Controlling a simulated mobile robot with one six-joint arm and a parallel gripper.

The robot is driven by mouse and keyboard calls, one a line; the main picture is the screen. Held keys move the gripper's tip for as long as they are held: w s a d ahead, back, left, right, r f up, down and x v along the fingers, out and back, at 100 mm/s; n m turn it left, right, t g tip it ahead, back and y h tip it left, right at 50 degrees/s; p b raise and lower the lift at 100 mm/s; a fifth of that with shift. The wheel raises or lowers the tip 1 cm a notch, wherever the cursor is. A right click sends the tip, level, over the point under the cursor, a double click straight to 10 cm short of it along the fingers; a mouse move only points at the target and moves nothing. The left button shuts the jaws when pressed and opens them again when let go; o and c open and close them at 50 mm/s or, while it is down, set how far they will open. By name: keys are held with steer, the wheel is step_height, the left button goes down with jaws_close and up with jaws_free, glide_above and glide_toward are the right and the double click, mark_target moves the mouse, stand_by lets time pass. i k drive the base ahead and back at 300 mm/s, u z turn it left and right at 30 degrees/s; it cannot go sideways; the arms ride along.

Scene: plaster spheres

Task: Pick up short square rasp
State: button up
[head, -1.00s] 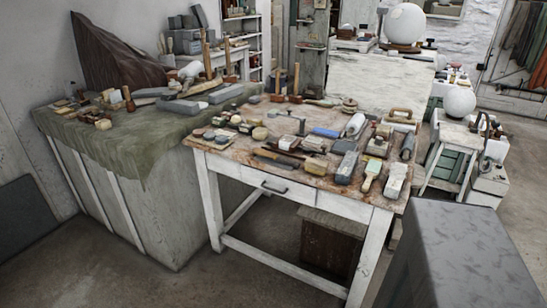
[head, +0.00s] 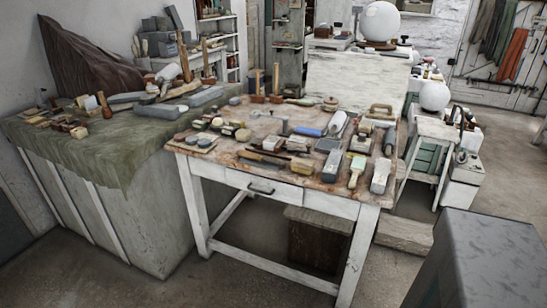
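A worn wooden worktable (head: 228,178) with white legs and a front drawer stands in the middle of the head view. Many small tools and blocks lie crowded on its top. A dark, narrow tool (head: 262,157) lies near the front edge, left of the middle. It is too small in the picture to tell whether it is the short square rasp. I cannot pick out the rasp for certain. My gripper is not in view.
A bench with a green cloth (head: 110,155) adjoins the table at left. A white stool (head: 437,130) bears a plaster sphere (head: 435,96) at right. A large grey block shape fills the lower right; I cannot tell whether it is mine. Bare floor shows in front.

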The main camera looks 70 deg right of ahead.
mark_target(247, 155)
steer(key=z, duration=0.85)
steer(key=i, duration=1)
steer(key=u, duration=0.05)
